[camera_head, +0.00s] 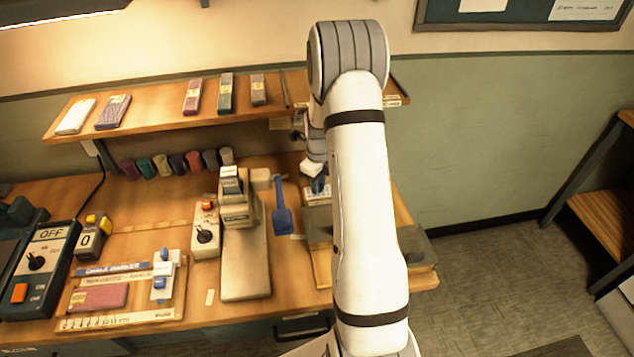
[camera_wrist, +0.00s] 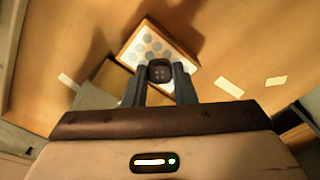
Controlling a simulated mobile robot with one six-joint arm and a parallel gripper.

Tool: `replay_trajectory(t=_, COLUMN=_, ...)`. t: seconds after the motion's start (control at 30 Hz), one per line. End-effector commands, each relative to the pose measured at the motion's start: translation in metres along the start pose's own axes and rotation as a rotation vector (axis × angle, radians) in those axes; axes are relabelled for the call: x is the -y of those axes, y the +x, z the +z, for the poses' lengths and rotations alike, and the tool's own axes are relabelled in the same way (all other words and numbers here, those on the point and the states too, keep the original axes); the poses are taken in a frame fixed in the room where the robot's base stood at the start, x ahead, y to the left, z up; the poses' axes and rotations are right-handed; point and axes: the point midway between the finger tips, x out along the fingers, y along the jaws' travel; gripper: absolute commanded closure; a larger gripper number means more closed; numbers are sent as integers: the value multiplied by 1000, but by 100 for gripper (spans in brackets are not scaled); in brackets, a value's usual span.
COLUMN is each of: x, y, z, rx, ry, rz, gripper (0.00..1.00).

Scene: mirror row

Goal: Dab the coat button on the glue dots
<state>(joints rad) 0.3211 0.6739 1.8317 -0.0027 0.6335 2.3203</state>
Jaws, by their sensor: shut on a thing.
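The coat button (camera_wrist: 160,70) is dark, with small holes in its face. It sits between the two fingertips of my gripper (camera_wrist: 160,76) in the wrist view, and the jaws are shut on it. The glue dots (camera_wrist: 147,38) are grey round spots on a white card in a wooden-edged holder. The card lies just beyond the button in the wrist view, and the button overlaps its near edge. I cannot tell whether the button touches the card. In the head view my gripper (camera_head: 318,185) is small and partly hidden by my arm, and the button cannot be made out.
Pale tape strips (camera_wrist: 230,88) lie on the bench by the card. In the head view a beige press-like device (camera_head: 245,250) and a blue scoop-like tool (camera_head: 282,212) stand left of my gripper. A wooden shelf (camera_head: 150,120) runs above the bench.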

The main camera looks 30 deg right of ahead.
Motion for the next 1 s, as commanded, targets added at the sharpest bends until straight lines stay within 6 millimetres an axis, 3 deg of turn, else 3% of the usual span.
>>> replay_trajectory(t=1.0, x=-1, y=9, z=1, rx=0, ry=-2, rz=0, gripper=94)
